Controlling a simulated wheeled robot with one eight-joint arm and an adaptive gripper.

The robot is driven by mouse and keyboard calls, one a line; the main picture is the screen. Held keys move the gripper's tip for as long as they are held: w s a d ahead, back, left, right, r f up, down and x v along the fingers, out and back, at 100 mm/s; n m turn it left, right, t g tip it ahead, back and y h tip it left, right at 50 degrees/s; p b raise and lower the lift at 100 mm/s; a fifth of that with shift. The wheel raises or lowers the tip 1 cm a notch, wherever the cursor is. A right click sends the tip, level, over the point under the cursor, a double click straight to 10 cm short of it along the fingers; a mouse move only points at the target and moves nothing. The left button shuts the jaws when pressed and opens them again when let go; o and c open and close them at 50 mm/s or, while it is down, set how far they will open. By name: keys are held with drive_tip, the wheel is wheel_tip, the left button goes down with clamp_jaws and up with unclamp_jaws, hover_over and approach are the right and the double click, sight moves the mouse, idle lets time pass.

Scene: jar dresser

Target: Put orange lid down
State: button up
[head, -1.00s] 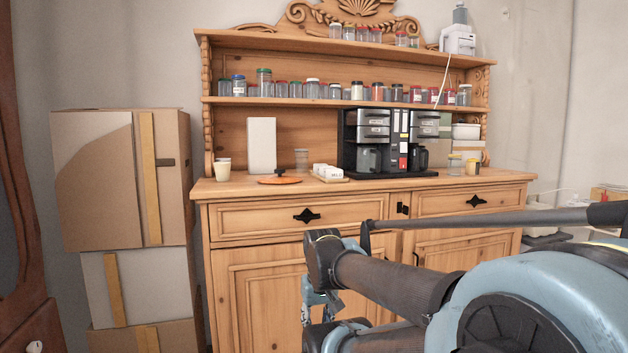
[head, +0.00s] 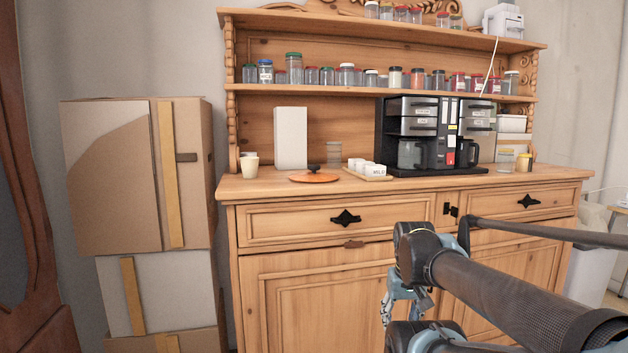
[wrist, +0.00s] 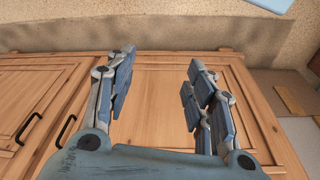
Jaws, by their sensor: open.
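The orange lid (head: 314,177) has a dark knob on top. It lies flat on the dresser's wooden counter (head: 270,185), left of centre in the head view. My gripper (head: 395,305) is low in front of the dresser's lower doors, below and to the right of the lid and well apart from it. In the wrist view my gripper (wrist: 158,85) has its fingers spread wide with nothing between them, facing wooden panels. The lid is not in the wrist view.
A white box (head: 291,138), a cup (head: 249,167) and a tray of small white cups (head: 367,174) stand near the lid. A black coffee machine (head: 433,135) is further right. Jars (head: 347,75) line the shelf above. Stacked cardboard boxes (head: 140,175) stand at the left.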

drive_tip(key=w+a+r+n+y, duration=0.15)
drive_tip(key=w+a+r, duration=0.55)
drive_tip(key=w+r, duration=0.75)
drive_tip(key=w+a+r+n+t, duration=0.1)
drive_tip(key=w+a+r+n, duration=0.45)
drive_tip(key=r, duration=1.35)
drive_tip(key=w+a+r+y, duration=0.1)
drive_tip(key=w+a+r, duration=0.6)
drive_tip(key=w+r, duration=0.85)
drive_tip(key=x, duration=1.6)
drive_tip(key=shift+a, duration=0.2)
drive_tip(key=c, duration=1.3)
drive_tip(key=shift+c, duration=0.2)
wheel_tip(320, 180, up, 10)
